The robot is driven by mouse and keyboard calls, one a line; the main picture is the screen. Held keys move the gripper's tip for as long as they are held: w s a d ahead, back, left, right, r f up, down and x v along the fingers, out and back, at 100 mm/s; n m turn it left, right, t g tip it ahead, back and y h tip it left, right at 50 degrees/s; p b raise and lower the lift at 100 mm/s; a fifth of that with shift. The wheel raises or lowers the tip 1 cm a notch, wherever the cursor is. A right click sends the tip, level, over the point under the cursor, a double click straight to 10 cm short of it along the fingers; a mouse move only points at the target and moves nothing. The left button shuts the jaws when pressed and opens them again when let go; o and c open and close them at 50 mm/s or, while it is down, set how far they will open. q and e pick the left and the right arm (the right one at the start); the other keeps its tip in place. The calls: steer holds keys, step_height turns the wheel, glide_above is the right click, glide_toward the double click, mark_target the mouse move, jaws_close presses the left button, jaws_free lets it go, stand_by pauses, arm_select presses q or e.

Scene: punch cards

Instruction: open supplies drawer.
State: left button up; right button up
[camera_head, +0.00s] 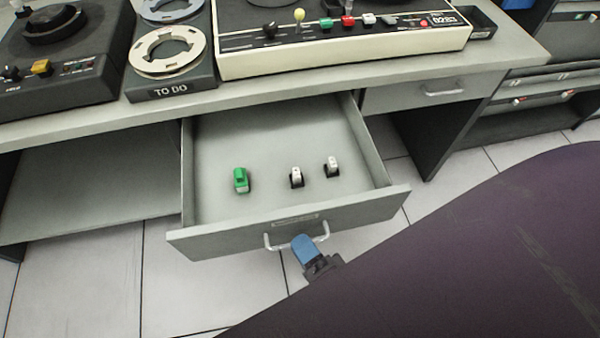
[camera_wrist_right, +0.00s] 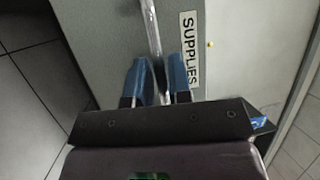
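The supplies drawer (camera_head: 345,220) is pulled well out from under the desk, and its inside shows in the head view. Its front bears a metal handle (camera_head: 268,241). In the right wrist view the drawer front carries a "SUPPLIES" label (camera_wrist_right: 189,48) beside the handle bar (camera_wrist_right: 151,20). My right gripper (camera_head: 303,243), with blue fingers, is at the handle's middle. In the wrist view the right gripper (camera_wrist_right: 160,75) has one finger on each side of the bar, close against it. My left gripper is not in view.
Inside the drawer lie a green piece (camera_head: 240,180) and two small white-and-black pieces (camera_head: 296,176) (camera_head: 332,166). A closed drawer (camera_head: 420,92) is to the right. The desk top (camera_head: 300,82) carries tape reels and control panels. My arm covers the lower right.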

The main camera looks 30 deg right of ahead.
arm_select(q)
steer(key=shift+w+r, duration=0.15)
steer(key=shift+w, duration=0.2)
arm_select(e)
steer(key=v, duration=1)
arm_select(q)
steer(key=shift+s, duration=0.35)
